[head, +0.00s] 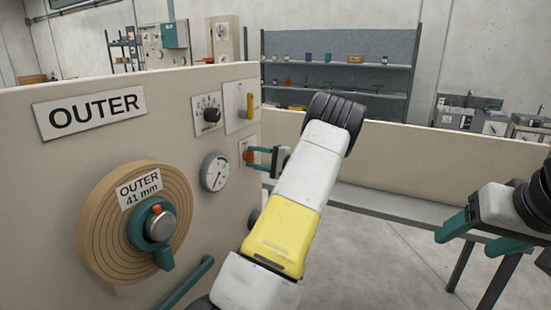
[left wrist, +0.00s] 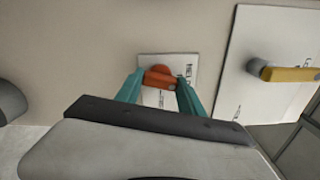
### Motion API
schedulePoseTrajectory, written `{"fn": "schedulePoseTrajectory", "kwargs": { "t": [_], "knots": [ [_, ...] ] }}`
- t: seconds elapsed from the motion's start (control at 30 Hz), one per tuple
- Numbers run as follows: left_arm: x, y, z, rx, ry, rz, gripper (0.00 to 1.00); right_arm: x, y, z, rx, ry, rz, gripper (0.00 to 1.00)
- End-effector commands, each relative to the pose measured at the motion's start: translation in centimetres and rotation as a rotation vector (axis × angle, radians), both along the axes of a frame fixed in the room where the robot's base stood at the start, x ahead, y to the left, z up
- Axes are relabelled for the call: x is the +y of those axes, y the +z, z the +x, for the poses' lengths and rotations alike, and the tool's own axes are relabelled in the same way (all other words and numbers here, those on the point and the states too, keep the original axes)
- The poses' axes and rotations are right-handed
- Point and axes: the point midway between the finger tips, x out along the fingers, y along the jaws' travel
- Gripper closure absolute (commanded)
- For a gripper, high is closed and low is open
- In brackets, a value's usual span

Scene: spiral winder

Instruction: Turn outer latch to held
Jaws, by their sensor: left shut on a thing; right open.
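The outer latch is a small orange-red knob (head: 248,156) on a white label plate at the right edge of the beige panel. In the left wrist view the latch (left wrist: 160,78) sits between the two teal fingers, with its plate (left wrist: 152,97) partly hidden behind them. My left gripper (head: 252,158) is shut on the latch, and its fingers reach in from the right. The label lettering is only partly visible, so I cannot tell the latch's marked position. My right gripper (head: 487,233) is open and empty at the far right, away from the panel.
The panel carries an OUTER sign (head: 88,110), a tan spiral disc (head: 95,222) with a teal clamp, a gauge (head: 214,172), a dial (head: 212,115) and a yellow lever (head: 249,106). The yellow lever (left wrist: 290,74) is near the left gripper. Shelves stand behind.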

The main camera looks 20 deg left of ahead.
Motion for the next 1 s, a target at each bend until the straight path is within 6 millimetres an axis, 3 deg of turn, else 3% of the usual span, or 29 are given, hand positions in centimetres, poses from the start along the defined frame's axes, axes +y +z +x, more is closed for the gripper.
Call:
{"fn": "schedulePoseTrajectory", "kwargs": {
  "t": [0.4,1.0],
  "knots": [
    [-0.08,-0.03,0.03,-0.219,-0.001,-0.017,0.95,0.00,0.00,0.00,0.000,0.000,0.000,0.33],
    [-0.05,-0.05,0.02,-0.263,-0.001,-0.022,0.95,0.00,0.00,0.00,0.000,0.000,0.000,0.33]
  ]
}}
